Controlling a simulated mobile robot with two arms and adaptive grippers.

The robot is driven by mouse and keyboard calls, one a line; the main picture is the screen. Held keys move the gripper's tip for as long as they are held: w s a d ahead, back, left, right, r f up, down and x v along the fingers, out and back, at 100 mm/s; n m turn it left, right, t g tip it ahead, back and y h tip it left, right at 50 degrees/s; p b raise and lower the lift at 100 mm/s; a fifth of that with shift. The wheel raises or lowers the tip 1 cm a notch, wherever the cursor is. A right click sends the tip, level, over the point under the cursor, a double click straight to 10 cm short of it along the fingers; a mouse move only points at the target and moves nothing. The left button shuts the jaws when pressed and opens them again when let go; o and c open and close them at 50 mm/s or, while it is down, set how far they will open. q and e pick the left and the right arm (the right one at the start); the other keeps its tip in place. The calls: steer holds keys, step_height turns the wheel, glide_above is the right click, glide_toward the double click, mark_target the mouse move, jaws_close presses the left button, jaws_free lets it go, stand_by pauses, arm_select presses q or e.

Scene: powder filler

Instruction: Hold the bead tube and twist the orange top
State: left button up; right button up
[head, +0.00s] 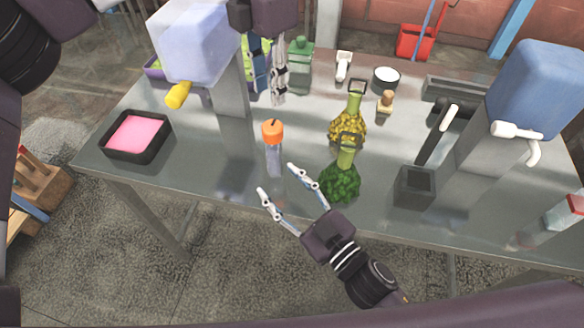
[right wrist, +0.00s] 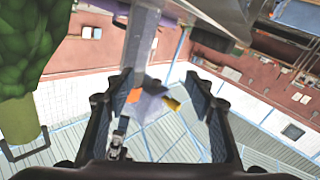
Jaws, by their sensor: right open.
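The bead tube (head: 274,160), clear bluish with an orange top (head: 272,132), stands upright on the table near its front edge. My right gripper (head: 277,179) is open just in front of the tube, its fingers pointing at the lower part without visible contact. In the right wrist view, the tube (right wrist: 141,40) and its orange top (right wrist: 133,95) show between and beyond the two fingers. My left gripper (head: 270,94) hangs behind the tube and higher, pointing down, its fingers apart and nothing seen between them.
Two flasks, yellow (head: 346,130) and green (head: 340,182), stand right of the tube; the green one is close to my right gripper. A dispenser with a yellow tap (head: 179,94), a pink tray (head: 137,135) and a black holder (head: 416,186) also stand on the table.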

mark_target(278, 153)
steer(key=w+d+r+m, duration=0.1)
steer(key=w+m+h, duration=0.1)
steer(key=m, duration=0.1)
steer(key=shift+w+d+r+t+h, duration=0.1)
steer(key=shift+d+r+t+h, duration=0.2)
steer(key=shift+d+r+t, duration=0.1)
steer(key=shift+w+d+r+m, duration=0.1)
steer(key=shift+w+d+m, duration=0.1)
steer(key=shift+m, duration=0.3)
steer(key=shift+w+a+r, duration=0.1)
steer(key=shift+w, duration=0.1)
steer(key=shift+x, duration=3.6)
steer(key=shift+c, duration=0.3)
